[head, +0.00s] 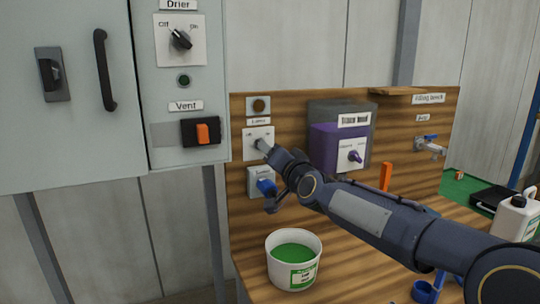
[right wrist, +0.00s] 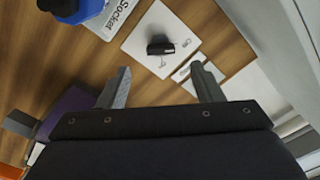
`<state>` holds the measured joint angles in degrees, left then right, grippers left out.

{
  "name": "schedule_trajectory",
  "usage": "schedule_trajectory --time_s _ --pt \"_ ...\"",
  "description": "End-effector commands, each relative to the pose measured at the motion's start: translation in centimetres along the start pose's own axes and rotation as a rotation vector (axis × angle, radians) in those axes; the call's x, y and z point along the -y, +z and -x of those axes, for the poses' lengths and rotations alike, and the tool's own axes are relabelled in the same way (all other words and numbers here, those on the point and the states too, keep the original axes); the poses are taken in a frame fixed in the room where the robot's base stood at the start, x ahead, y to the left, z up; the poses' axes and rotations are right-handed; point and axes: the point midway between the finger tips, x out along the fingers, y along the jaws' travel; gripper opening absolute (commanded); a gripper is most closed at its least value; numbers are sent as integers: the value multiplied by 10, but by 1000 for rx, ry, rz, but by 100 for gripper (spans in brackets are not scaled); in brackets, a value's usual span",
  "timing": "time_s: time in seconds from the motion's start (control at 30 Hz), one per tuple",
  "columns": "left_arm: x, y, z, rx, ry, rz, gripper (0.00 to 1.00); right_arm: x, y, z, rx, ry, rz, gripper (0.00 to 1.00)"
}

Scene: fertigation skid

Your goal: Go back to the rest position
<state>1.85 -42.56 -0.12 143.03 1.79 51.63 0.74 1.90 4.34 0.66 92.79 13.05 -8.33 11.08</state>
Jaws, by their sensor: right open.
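My right arm reaches in from the right in the head view. Its gripper (head: 266,149) is in front of the wooden panel, by a white switch plate (head: 257,136) below a label. In the right wrist view the two fingers (right wrist: 161,86) are apart with nothing between them. The white plate with its black switch (right wrist: 160,46) lies beyond the fingertips, apart from them in that picture. The blue plug (head: 266,187) in the socket is just below the gripper, and it also shows in the right wrist view (right wrist: 75,8). My left gripper is in neither view.
A purple and grey box (head: 338,140) is on the panel right of the gripper. A white tub with green contents (head: 293,262) stands on the bench below the arm. A grey cabinet (head: 75,100) is at left. A white jug (head: 515,218) stands at far right.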

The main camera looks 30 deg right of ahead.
Motion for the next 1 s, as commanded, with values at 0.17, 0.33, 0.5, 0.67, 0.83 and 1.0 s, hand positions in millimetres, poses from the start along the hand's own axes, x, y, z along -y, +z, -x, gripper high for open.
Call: schedule_trajectory --time_s 0.17,0.33,0.5,0.67,0.83,1.0 --pt "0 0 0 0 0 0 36 0 0 2 1 0 0 60" --pt "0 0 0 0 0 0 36 0 0 2 0 0 0 60" --pt "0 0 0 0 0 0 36 0 0 2 2 0 1 60" --pt "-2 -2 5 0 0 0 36 0 12 27 83 15 32 60" --pt "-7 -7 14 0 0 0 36 -10 57 101 323 61 115 60" --pt "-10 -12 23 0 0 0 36 -31 113 188 579 111 201 60"
